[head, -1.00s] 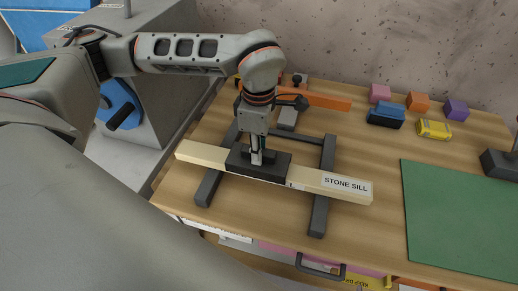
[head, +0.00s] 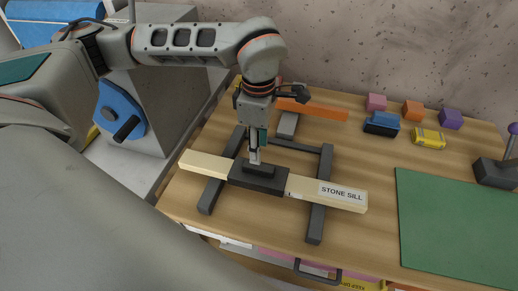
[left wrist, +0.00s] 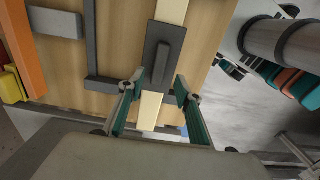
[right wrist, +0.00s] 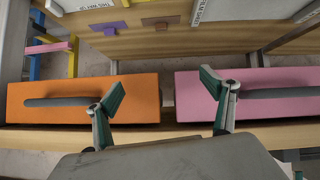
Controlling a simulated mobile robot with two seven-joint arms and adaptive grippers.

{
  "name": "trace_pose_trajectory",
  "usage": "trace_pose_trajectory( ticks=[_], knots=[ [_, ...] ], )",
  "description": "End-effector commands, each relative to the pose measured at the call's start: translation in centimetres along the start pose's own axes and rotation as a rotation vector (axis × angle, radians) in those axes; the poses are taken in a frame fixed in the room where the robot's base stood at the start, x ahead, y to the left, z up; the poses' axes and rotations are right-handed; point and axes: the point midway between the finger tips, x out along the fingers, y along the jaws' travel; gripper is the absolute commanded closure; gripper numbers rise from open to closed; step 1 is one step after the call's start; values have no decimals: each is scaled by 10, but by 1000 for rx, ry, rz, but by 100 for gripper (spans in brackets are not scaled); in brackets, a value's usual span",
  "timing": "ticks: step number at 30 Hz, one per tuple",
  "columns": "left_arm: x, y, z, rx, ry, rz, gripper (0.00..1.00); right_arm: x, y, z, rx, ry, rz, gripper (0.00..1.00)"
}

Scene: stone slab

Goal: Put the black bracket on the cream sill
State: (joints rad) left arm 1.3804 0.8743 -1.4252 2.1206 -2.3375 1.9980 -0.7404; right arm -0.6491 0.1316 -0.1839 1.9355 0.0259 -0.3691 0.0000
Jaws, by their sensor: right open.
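The black bracket (head: 258,179), a flat plate with a raised bar, lies lengthwise on the cream sill (head: 330,194) near its middle. The sill bears a "STONE SILL" label and rests across a dark grey frame. In the left wrist view the bracket (left wrist: 152,62) covers part of the sill (left wrist: 150,110), their long sides aligned. My left gripper (head: 254,158) is just above the bar, fingers pointing down. In the left wrist view its fingers (left wrist: 159,84) are spread, with no grip on the bracket. My right gripper (right wrist: 163,90) is open and empty, facing drawer fronts.
Behind the sill lie an orange bar (head: 315,109) and a grey block (head: 287,124). Coloured blocks, a blue item (head: 382,123) and a yellow item (head: 429,138) stand at the back right. A green mat (head: 460,225) lies right. Orange (right wrist: 140,92) and pink (right wrist: 270,85) drawer fronts face my right gripper.

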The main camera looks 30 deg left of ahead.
Motion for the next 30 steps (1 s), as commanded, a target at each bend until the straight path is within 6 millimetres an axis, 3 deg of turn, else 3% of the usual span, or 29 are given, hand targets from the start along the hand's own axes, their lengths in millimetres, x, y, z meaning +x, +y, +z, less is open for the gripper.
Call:
trace_pose_trajectory(
  ticks=[1, 4, 12, 30],
  knots=[
    [-14, 2, 0, 0, -2, 7, 66, 0, 4, 13, 4, -26, 10, 17],
    [-33, 1, 0, 1, -2, 6, 66, 0, 5, 25, 3, -46, 12, 17],
    [-64, 0, 0, 0, 0, 1, 66, 0, 0, 18, 11, -34, 7, 17],
    [-68, 0, 0, 1, 0, 1, 66, 1, -1, 15, 14, -28, 5, 17]
  ],
)
